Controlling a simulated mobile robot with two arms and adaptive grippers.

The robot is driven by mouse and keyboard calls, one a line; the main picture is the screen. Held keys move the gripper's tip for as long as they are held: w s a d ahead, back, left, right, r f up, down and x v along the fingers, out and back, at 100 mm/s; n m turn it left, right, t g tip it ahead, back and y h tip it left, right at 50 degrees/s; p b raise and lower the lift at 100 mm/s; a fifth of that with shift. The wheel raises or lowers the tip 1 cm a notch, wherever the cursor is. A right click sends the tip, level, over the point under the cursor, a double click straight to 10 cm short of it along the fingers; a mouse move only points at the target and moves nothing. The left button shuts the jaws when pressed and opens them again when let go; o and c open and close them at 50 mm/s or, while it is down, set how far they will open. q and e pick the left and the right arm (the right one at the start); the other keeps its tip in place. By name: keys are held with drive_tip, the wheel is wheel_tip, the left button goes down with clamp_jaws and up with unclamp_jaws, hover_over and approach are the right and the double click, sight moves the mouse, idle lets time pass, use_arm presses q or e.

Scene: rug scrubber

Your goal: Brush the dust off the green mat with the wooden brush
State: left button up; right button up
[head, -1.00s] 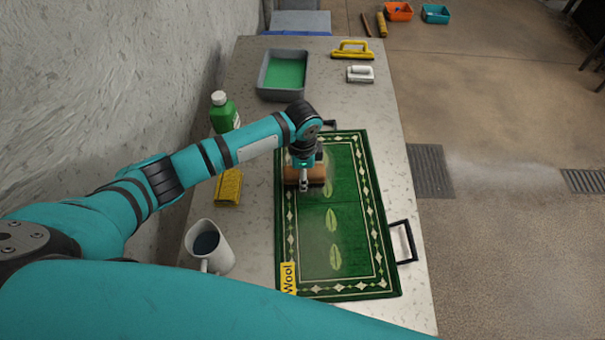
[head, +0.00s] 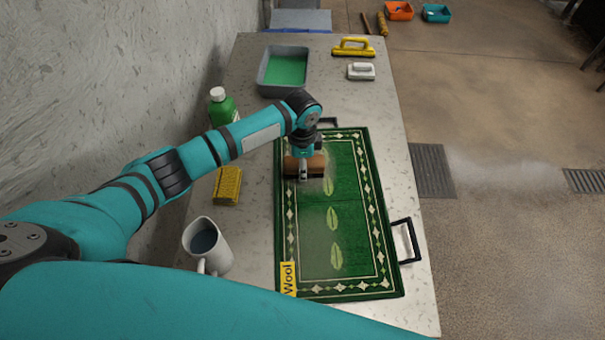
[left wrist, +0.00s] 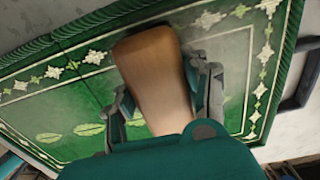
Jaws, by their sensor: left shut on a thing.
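The green mat (head: 352,235) lies flat on the bench, with a pale diamond border, leaf shapes down its middle and a yellow "Wool" tag (head: 288,279) at its near left corner. Greyish dust shows as a haze on its surface. My left gripper (head: 304,172) is shut on the wooden brush (head: 316,163) over the far left part of the mat. In the left wrist view the brush (left wrist: 153,65) sits between both fingers (left wrist: 160,95). Its bristles are mostly hidden, and contact with the mat is hard to judge. My right gripper is not in view.
A yellow-handled tool (head: 353,48) and a white brush (head: 361,71) lie at the back.

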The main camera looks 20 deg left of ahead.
use_arm(q)
drive_tip(key=shift+w+a, duration=0.2)
drive_tip(key=shift+w, duration=0.45)
drive_tip(key=w+b, duration=0.2)
drive_tip(key=w+a+b, duration=0.1)
drive_tip(key=shift+a+f, duration=0.1)
drive_tip(key=shift+f, duration=0.15)
drive_tip(key=shift+w+a+r+b, duration=0.1)
drive_tip(key=shift+w+a+b, duration=0.05)
drive_tip(key=shift+w+b, duration=0.2)
